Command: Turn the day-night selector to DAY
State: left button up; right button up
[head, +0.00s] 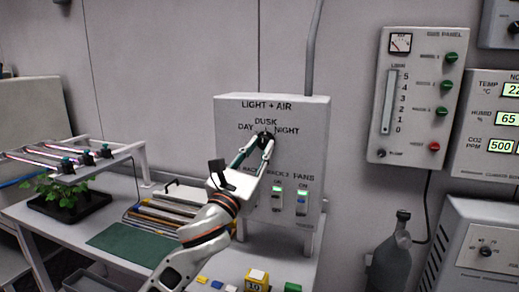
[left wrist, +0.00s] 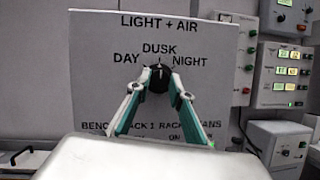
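The day-night selector (head: 265,136) is a black knob on the grey LIGHT + AIR box (head: 227,116), under the labels DAY, DUSK and NIGHT. In the left wrist view the selector (left wrist: 159,79) points about straight up, toward DUSK. My left gripper (head: 264,142) reaches up to it from below. In the left wrist view its green-and-grey fingertips (left wrist: 160,77) lie on either side of the knob and look closed against it. The fingertips partly cover the knob in the head view. My right gripper is in neither view.
Lit switches (head: 276,197) sit below the selector on the same box. A gauge panel (head: 415,110) hangs to the right. A bench holds a plant (head: 62,197) under a lamp rack, a green mat (head: 130,243) and small coloured blocks. A grey bottle (head: 391,262) stands right.

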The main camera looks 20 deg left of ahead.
pick_arm(q)
grip_shut()
jog(key=shift+d+n+y+p, duration=0.1)
jog(key=shift+n+y+p, duration=0.35)
jog(key=shift+n, duration=0.15)
jog(key=n+y+p, duration=0.1)
jog(key=n+y, duration=0.1)
jog(key=n, duration=0.1)
jog(key=shift+d, duration=0.1)
jog(key=n+y+p, duration=0.1)
jog(key=n+y, duration=0.1)
jog(key=n, duration=0.2)
jog(key=n+y+p, duration=0.2)
jog(key=n, duration=0.3)
jog(key=shift+d+r+g, duration=0.1)
jog(key=shift+d+g, duration=0.1)
jog(key=shift+g, duration=0.2)
jog(key=shift+n+y, duration=0.35)
jog(key=shift+n, duration=0.25)
